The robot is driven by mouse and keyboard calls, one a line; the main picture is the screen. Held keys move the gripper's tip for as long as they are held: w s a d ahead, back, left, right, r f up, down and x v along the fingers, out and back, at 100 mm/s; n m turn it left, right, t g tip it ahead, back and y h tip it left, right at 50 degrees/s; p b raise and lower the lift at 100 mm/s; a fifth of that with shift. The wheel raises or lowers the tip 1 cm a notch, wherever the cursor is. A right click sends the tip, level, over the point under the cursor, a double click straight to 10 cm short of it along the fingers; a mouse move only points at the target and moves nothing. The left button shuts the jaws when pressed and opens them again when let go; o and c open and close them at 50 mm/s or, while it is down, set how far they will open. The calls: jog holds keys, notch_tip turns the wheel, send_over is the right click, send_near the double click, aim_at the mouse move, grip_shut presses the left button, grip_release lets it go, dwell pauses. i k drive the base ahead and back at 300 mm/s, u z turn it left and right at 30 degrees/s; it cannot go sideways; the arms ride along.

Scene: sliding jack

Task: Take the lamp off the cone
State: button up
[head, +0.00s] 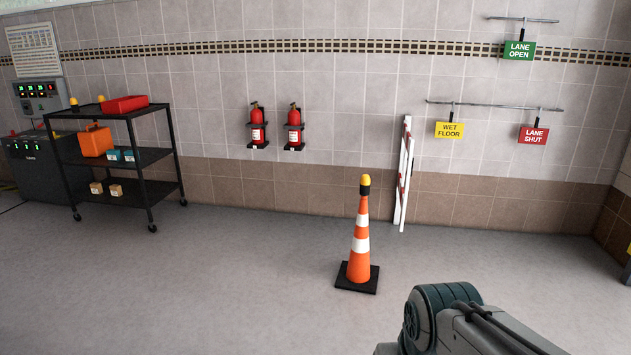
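An orange and white striped cone (360,243) stands upright on a black square base on the floor in the head view. A lamp (365,184) with a yellow top and a dark lower part sits on the cone's tip. A grey part of my arm shows at the bottom right, nearer to the camera than the cone. My gripper is not in view.
A black wheeled cart (152,159) with boxes stands at the left, beside a dark control cabinet (39,167). A red and white barrier (404,175) leans against the wall behind the cone. Fire extinguishers (257,125) and hanging signs (449,130) are on the wall. Floor around the cone is clear.

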aim_at(365, 183)
jog(key=z, duration=0.05)
jog(key=i, duration=1.6)
jog(key=z, duration=0.2)
jog(key=i, duration=2.8)
jog(key=z, duration=0.15)
